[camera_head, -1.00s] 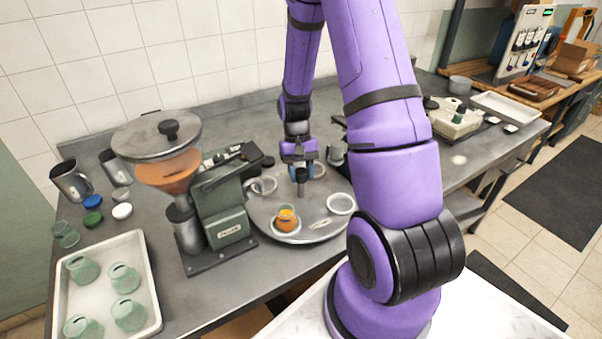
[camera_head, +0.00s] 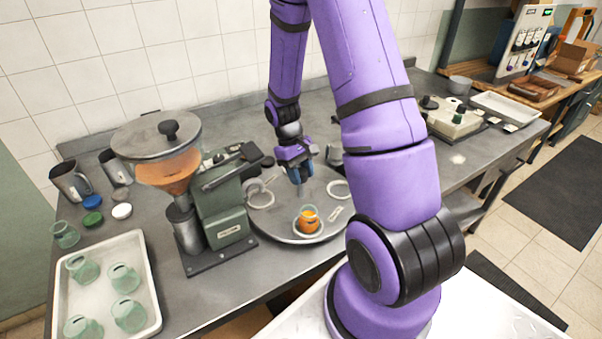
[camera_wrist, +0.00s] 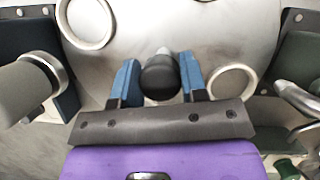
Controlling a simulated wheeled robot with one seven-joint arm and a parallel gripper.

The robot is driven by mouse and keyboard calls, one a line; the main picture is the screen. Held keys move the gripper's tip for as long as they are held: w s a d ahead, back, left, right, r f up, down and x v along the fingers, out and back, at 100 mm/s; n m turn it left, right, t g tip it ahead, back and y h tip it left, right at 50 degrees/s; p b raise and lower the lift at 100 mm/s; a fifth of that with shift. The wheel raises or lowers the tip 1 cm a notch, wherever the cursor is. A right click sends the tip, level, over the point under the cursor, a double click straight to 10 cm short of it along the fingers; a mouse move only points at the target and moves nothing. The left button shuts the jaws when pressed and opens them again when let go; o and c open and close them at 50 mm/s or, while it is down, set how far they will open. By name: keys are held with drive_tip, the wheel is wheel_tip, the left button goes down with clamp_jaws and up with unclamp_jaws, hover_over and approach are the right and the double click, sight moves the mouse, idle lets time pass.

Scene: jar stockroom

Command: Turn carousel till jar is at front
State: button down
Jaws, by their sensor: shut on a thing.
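The round grey carousel (camera_head: 285,228) sits on the bench to the right of the grinder. It also shows in the wrist view (camera_wrist: 190,35). A small glass jar with orange contents (camera_head: 308,221) stands in a white ring seat near the carousel's front edge, right of its middle. Other ring seats (camera_head: 340,189) look empty. My gripper (camera_head: 301,178) is above the carousel's middle, pointing down. In the wrist view its blue fingers are closed on both sides of a black knob (camera_wrist: 160,77). The knob is mostly hidden by the fingers in the head view. The jar is not in the wrist view.
A green grinder (camera_head: 222,208) with an orange-filled hopper stands close on the carousel's left. A tray (camera_head: 148,270) with several green jars is at the front left. Lids and metal cups lie behind it. A scale (camera_head: 455,122) stands at the right.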

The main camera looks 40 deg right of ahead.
drive_tip(key=shift+w+n+h, duration=0.1)
drive_tip(key=shift+n+h, duration=0.6)
drive_tip(key=shift+n, duration=1.1)
drive_tip(key=shift+n+t, duration=0.3)
drive_tip(key=shift+n, duration=0.1)
drive_tip(key=c, duration=0.7)
unclamp_jaws()
drive_tip(key=shift+o, duration=0.2)
drive_tip(key=v, duration=1)
drive_tip(key=shift+a+r, duration=0.15)
drive_tip(key=shift+r, duration=0.2)
drive_tip(key=shift+w+r, duration=0.1)
drive_tip(key=shift+w, duration=0.05)
